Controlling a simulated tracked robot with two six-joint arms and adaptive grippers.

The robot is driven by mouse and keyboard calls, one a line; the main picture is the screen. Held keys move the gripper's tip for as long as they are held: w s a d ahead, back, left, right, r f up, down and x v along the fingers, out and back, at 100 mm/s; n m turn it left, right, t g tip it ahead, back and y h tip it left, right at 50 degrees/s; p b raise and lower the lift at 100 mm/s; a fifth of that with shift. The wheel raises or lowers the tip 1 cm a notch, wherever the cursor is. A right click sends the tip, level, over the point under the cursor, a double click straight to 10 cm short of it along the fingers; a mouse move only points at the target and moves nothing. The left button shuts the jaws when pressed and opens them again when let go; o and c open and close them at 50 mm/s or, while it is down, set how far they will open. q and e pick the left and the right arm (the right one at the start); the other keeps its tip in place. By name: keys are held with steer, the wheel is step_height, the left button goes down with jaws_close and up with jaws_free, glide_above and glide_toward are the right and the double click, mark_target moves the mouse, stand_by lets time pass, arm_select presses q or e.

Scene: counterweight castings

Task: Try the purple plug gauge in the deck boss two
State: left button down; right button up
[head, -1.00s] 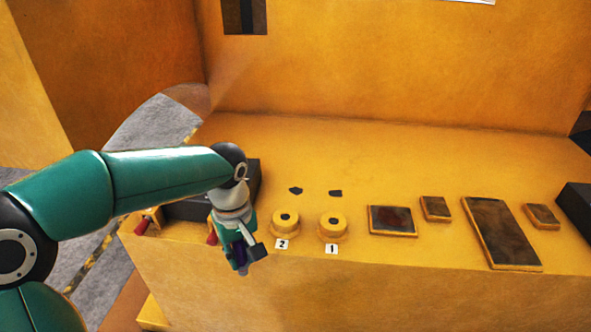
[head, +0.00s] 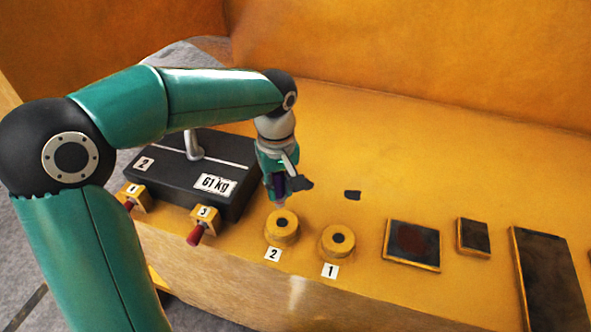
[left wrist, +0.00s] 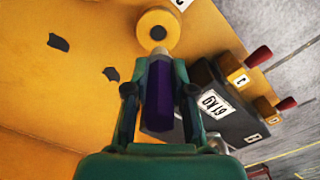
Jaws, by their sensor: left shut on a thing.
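The purple plug gauge (left wrist: 159,95) is between the fingers of my left gripper (head: 284,184). In the left wrist view its pale tip points at a round yellow boss, the deck boss two (head: 281,238), which also shows in the left wrist view (left wrist: 148,22). In the head view the gauge's lower end is just above the back edge of boss two, slightly behind its dark hole. I cannot tell whether the tip touches the boss. The gauge looks close to upright. My left gripper is shut on it. My right gripper is not in view.
Deck boss one (head: 338,248) stands to the right of boss two. A black 61 kg weight (head: 188,190) lies to the left, with red-handled yellow clamps (head: 203,221) at its front. Flat framed plates (head: 413,262) lie further right.

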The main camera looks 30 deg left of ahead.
mark_target(282, 197)
arm_select(q)
steer(key=shift+w, duration=0.15)
steer(key=shift+d+r, duration=0.1)
steer(key=shift+f+b, duration=0.75)
steer(key=shift+f, duration=0.1)
steer(key=shift+f+b, duration=1.7)
steer(key=shift+f, duration=0.4)
steer(key=shift+f, duration=0.15)
steer(key=shift+f+b, duration=1.3)
steer(key=shift+f, duration=0.1)
steer(key=shift+r, duration=0.1)
stand_by(0.8)
